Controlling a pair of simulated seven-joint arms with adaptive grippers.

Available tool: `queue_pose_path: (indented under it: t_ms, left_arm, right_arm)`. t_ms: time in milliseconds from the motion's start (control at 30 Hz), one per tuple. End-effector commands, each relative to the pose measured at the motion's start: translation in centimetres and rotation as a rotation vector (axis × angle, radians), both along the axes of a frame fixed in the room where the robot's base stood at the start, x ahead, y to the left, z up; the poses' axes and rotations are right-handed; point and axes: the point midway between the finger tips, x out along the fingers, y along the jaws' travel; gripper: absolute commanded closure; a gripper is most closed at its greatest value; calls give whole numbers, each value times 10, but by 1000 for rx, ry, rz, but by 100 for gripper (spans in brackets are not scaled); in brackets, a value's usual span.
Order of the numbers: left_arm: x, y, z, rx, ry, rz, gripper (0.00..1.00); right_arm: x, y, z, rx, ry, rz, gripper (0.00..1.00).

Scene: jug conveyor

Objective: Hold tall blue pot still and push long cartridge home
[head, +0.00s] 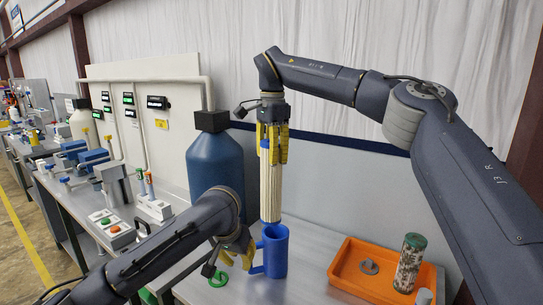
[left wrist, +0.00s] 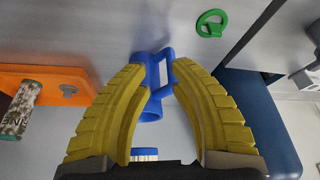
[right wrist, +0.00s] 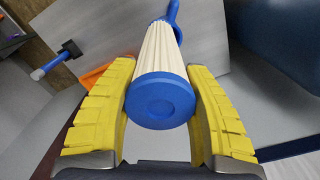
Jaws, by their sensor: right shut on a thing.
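The tall blue pot (head: 272,258) stands upright on the bench, its handle to the left in the head view. My right gripper (head: 272,152) is shut on the upper end of the long white pleated cartridge (head: 270,195), which has blue end caps. The cartridge hangs upright over the pot; in the left wrist view its lower cap (left wrist: 145,152) looks apart from the pot's rim (left wrist: 151,114). My left gripper (head: 246,246) is open at the pot's handle. In the left wrist view, its fingers stand either side of the handle (left wrist: 153,70), contact unclear. The cartridge's blue cap (right wrist: 160,101) faces the right wrist camera.
An orange tray (head: 345,283) on the right holds a grey ring and a green-lidded jar (head: 409,262). A green ring (head: 218,279) lies left of the pot. A large blue tank (head: 214,163) stands behind my left arm. A grey panel backs the bench.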

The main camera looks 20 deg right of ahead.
Motion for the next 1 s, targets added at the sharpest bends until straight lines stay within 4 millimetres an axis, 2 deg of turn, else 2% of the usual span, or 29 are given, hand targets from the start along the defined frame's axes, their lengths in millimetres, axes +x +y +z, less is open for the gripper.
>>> queue_pose_path:
  t_ms: [67,267,467,633,733,867,1000]
  left_arm:
    - [0,0,0,0,0,0,78]
    - [-2,1,-7,1,12,1,54]
    - [-14,16,-47,-1,65,21,31]
    - [-23,24,-80,-89,15,55,11]
    - [-24,21,-83,-169,-57,50,0]
    - [-21,15,-73,-275,-178,23,0]
    - [-18,6,-47,-374,-323,-28,0]
  right_arm:
    - [0,0,0,0,-1,0,99]
    - [0,0,0,0,-1,0,99]
    - [0,0,0,0,0,0,99]
    - [0,0,0,0,0,0,99]
    - [0,0,0,0,0,0,99]
    - [0,0,0,0,0,0,99]
    - [0,0,0,0,0,0,99]
